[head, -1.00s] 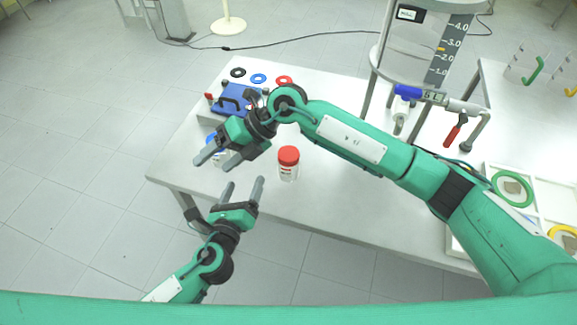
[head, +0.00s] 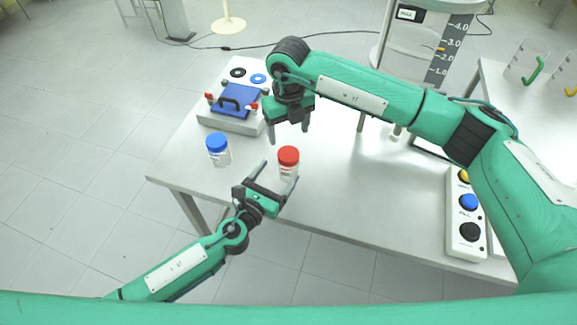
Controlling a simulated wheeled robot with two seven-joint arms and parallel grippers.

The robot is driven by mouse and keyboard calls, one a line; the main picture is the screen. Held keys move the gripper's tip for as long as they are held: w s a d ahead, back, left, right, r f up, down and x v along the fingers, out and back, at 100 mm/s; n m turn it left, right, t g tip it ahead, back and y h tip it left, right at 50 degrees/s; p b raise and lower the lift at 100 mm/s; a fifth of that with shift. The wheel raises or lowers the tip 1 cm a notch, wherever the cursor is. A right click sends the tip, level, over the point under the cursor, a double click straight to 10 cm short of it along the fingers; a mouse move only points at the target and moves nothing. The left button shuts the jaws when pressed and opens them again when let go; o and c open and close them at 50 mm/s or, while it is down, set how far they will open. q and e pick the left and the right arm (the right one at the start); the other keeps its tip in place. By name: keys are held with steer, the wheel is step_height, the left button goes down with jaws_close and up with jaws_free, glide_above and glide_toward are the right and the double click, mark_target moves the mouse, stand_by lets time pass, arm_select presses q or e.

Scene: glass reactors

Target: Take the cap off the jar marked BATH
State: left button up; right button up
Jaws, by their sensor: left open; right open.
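A clear jar with a red cap (head: 288,156) stands upright near the front edge of the table. A second clear jar with a blue cap (head: 217,144) stands upright to its left. Both have labels, too small to read, so I cannot tell which is marked BATH. My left gripper (head: 279,172) is open, with its fingertips close to the red-capped jar, one on either side in the picture. I cannot tell whether they touch it. My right gripper (head: 288,132) is open and empty, pointing down, above and behind the red-capped jar in the picture.
A blue-lidded device (head: 236,101) with a black handle stands at the back left, with black and blue rings behind it. A button panel (head: 467,232) lies at the right. A glass reactor stand (head: 415,45) is at the back. The table's middle (head: 350,195) is clear.

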mark_target(283, 164)
arm_select(q)
steer(key=x, duration=0.6)
steer(key=shift+w+d, duration=0.1)
steer(key=shift+w, duration=0.15)
jaws_close()
arm_select(e)
steer(key=n, duration=0.3)
steer(key=shift+a+r, duration=0.1)
steer(key=shift+a, duration=0.05)
steer(key=shift+n, duration=0.6)
steer(key=shift+f, duration=4.1)
steer(key=shift+c, duration=0.4)
